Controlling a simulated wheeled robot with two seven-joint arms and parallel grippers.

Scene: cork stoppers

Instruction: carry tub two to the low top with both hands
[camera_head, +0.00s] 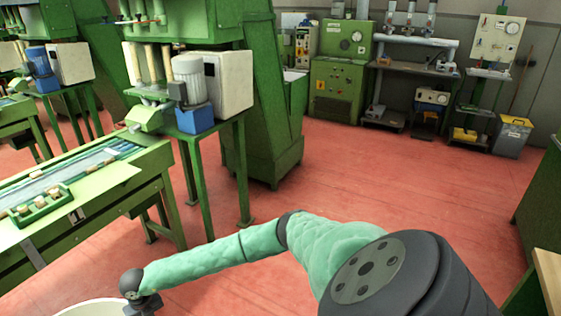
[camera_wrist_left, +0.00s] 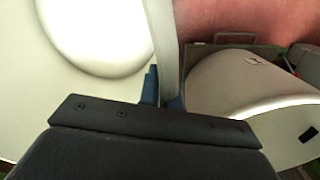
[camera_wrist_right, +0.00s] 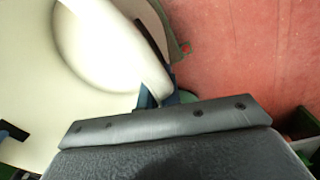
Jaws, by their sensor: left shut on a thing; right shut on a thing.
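A pale, cream-white tub (camera_head: 88,309) shows only as a curved rim at the bottom left of the head view; most of it is below the frame. My right gripper (camera_head: 143,303) is at the right side of that rim. In the right wrist view my right gripper (camera_wrist_right: 157,97) is shut on the tub's wall, with the pale inside (camera_wrist_right: 105,45) at left. In the left wrist view my left gripper (camera_wrist_left: 164,100) is shut on the tub's wall, with the inside (camera_wrist_left: 95,30) at left. The inside looks empty where it shows. My left arm is outside the head view.
A green conveyor bench (camera_head: 120,180) stands at left, with a green tray (camera_head: 42,207) of several corks. A green machine (camera_head: 262,90) stands behind it. A wooden top (camera_head: 550,275) shows at the right edge. Red floor (camera_head: 400,190) is open in the middle.

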